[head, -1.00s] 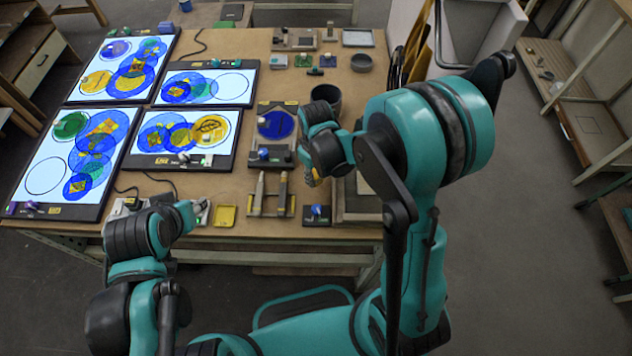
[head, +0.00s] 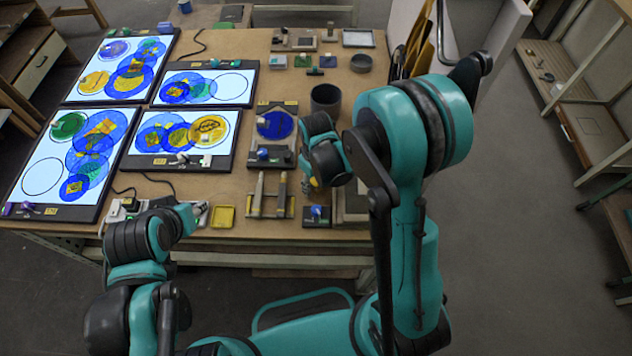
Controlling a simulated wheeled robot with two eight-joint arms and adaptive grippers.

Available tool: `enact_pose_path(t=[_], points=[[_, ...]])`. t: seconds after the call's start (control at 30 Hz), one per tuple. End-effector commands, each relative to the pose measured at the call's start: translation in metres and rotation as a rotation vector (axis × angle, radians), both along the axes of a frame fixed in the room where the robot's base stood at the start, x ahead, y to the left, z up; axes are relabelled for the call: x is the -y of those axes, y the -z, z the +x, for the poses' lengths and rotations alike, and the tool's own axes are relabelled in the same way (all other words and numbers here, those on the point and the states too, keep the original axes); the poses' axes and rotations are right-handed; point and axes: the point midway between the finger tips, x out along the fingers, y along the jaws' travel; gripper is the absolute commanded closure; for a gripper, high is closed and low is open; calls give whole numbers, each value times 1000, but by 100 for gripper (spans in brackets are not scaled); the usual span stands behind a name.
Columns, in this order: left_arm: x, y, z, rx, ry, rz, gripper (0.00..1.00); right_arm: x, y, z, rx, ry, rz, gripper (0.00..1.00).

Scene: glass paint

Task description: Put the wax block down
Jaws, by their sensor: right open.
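My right gripper (head: 309,186) points down above the front right of the table, just above a small dark base with a blue top (head: 317,213). It is open; its fingertips are small and partly hidden by my wrist. Some yellow shows at the fingertips, and I cannot tell what it is. No object is clearly identifiable as the wax block. A yellow square piece (head: 223,216) lies flat at the table's front edge. My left gripper (head: 200,208) is low at the front edge, left of that piece, and its fingers are too small to read.
Lit panels (head: 42,178) with coloured discs fill the table's left side. A tool rest (head: 268,209), a tray with a blue disc (head: 274,124) and a dark grey cup (head: 326,98) stand near my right wrist. Bare wood (head: 285,85) shows behind the blue-disc tray.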

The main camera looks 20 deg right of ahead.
Motion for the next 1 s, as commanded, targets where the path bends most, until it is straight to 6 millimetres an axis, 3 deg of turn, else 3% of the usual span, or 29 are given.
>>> enact_pose_path(t=[0.17, 0.6, 0.87, 1.0], points=[[0, -7, 0, 0, 0, 0, 60, 0, -10, 0, 0, 0, 0, 51], [0, -32, 0, 0, 0, 0, 60, 0, -102, 0, 0, 0, 0, 51], [0, -36, 0, 0, 0, 0, 60, 1, -128, -2, 12, 9, 1, 51], [0, -36, 0, 0, 0, 0, 60, 8, -152, -13, 84, 69, 11, 51]])
